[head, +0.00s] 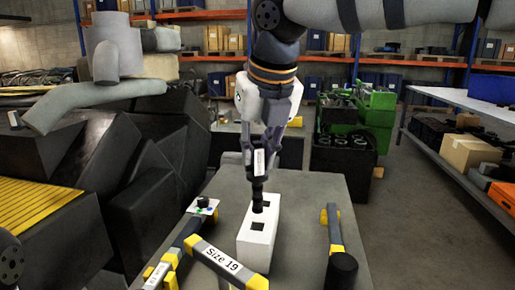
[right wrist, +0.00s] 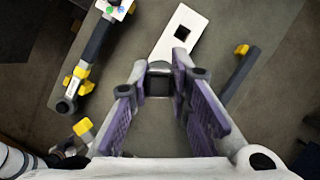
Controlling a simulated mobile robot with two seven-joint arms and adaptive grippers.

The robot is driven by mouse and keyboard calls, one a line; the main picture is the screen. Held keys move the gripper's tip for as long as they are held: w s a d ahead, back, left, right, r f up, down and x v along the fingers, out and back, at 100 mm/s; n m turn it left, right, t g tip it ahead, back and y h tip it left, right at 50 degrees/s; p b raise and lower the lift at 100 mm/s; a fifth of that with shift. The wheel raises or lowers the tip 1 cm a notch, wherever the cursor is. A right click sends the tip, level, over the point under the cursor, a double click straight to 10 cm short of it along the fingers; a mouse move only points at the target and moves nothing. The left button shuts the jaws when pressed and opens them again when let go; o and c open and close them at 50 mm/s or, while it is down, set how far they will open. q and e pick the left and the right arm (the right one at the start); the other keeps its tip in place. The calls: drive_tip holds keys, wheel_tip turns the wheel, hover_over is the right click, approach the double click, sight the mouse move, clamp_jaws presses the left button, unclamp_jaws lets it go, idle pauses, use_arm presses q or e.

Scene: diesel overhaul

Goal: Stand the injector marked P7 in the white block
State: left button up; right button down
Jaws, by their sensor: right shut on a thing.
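My right gripper (head: 260,158) points down, shut on a dark injector (head: 257,196) that hangs upright between its fingers. A white label shows on the injector, but its mark is too small to read. The injector's lower end is at the far square hole of the white block (head: 244,243); I cannot tell how far inside it is. The block's near hole is empty. In the right wrist view, the purple-padded fingers (right wrist: 160,90) close around the injector's dark square top, and the white block (right wrist: 165,45) extends beyond it. My left gripper is not in view.
A tool labelled Size 19 (head: 228,262) lies left of the block, near another yellow-ended tool (head: 186,236). A yellow-and-black tool (head: 333,228) and a black cylinder (head: 341,270) are to the right. Bare grey tabletop (head: 300,195) lies between the block and the right-hand tool.

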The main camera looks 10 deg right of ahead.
sight(259, 194)
idle(0.6)
drive_tip(key=shift+f, duration=5.05)
drive_tip(key=c, duration=1.4)
unclamp_jaws()
drive_tip(key=v, duration=1.2)
